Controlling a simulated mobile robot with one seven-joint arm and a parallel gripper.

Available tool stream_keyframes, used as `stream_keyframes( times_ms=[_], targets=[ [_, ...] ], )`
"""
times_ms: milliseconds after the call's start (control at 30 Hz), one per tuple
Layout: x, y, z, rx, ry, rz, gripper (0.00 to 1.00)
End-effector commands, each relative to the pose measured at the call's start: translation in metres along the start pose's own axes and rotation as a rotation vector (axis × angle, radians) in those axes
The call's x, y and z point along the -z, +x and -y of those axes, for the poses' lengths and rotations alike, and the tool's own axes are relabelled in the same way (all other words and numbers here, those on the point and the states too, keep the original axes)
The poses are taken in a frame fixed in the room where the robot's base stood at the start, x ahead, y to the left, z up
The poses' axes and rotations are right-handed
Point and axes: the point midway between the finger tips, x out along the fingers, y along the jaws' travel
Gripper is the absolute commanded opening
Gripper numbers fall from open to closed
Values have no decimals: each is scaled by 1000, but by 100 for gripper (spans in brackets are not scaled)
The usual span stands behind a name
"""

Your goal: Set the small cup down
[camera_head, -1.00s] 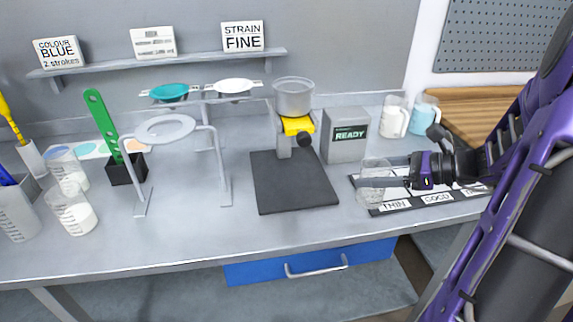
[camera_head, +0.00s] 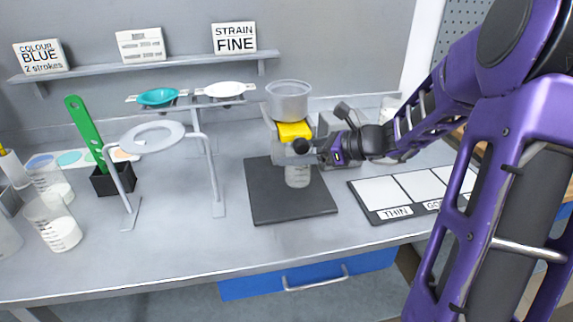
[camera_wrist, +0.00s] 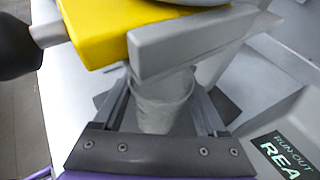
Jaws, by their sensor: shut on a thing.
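The small clear cup (camera_head: 297,177) is at the dark square mat (camera_head: 262,196), under the yellow-topped stand (camera_head: 293,131). My gripper (camera_wrist: 160,98) is shut on the cup, with a finger on each side of it in the wrist view. In the head view the gripper reaches in from the right, and my wrist and the stand partly hide the cup's upper part. The cup looks upright. I cannot tell whether its base touches the mat.
The grey READY box (camera_wrist: 290,150) is close on the right. A labelled board (camera_head: 400,196) lies right of the mat. A ring stand (camera_head: 152,138) stands left.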

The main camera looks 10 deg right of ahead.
Motion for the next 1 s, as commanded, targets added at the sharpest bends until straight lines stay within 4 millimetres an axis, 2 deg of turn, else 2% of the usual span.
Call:
stream_keyframes(
  times_ms=[300, 400, 500, 867, 900, 1000],
  targets=[
    [-8, 26, 0, -1, -1, 0, 23],
    [13, 32, 0, -1, 4, 1, 23],
    [23, 36, 0, 1, 2, 0, 23],
    [26, 37, 0, 0, 0, 0, 23],
    [27, 37, 0, 0, -1, 0, 76],
    [26, 37, 0, 0, -1, 0, 94]
  ],
)
